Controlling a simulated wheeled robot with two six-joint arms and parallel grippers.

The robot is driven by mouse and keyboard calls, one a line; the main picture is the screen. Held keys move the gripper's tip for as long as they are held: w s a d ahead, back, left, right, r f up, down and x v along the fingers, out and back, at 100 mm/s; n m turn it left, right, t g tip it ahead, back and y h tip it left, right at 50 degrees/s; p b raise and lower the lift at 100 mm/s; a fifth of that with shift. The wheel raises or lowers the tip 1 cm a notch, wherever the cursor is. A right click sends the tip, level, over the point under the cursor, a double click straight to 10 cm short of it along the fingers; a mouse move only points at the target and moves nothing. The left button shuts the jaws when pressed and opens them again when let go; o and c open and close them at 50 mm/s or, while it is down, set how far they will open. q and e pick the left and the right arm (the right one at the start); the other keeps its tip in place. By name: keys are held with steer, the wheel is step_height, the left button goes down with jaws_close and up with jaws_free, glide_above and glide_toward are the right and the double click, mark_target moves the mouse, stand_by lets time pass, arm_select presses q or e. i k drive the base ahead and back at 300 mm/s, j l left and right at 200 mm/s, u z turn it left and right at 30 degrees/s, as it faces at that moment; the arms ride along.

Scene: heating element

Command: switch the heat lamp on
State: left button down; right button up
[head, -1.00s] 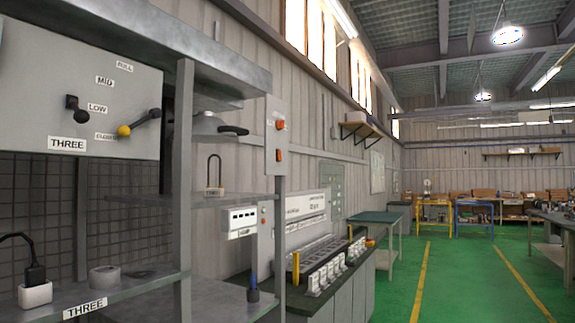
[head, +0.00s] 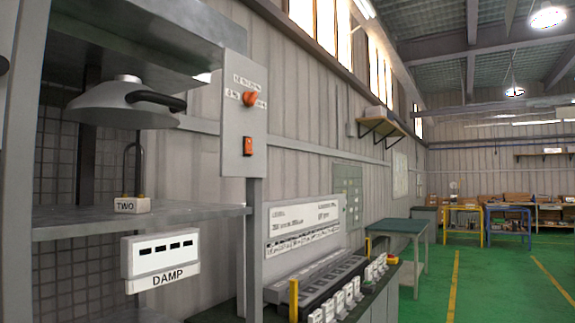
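A grey dome-shaped lamp hood (head: 122,106) with a black handle hangs under the top shelf at the left; it looks like the heat lamp, but I see no glow from it. A grey control panel (head: 238,125) is on the post to its right. The panel has an orange rotary knob (head: 250,98) with small labels around it and an orange rocker switch (head: 248,146) below. The labels are too small to read for certain. Neither of my grippers is in view.
A metal shelf (head: 90,226) under the lamp carries a block marked TWO (head: 132,205). A white box labelled DAMP (head: 160,258) hangs at its front edge. A bench with several white switches (head: 345,296) stands beyond the post. Green floor (head: 490,281) is open at the right.

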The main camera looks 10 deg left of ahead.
mark_target(249, 142)
steer(key=i+l, duration=0.1)
steer(key=i, duration=0.3)
steer(key=i+l+z, duration=0.1)
steer(key=i, duration=0.35)
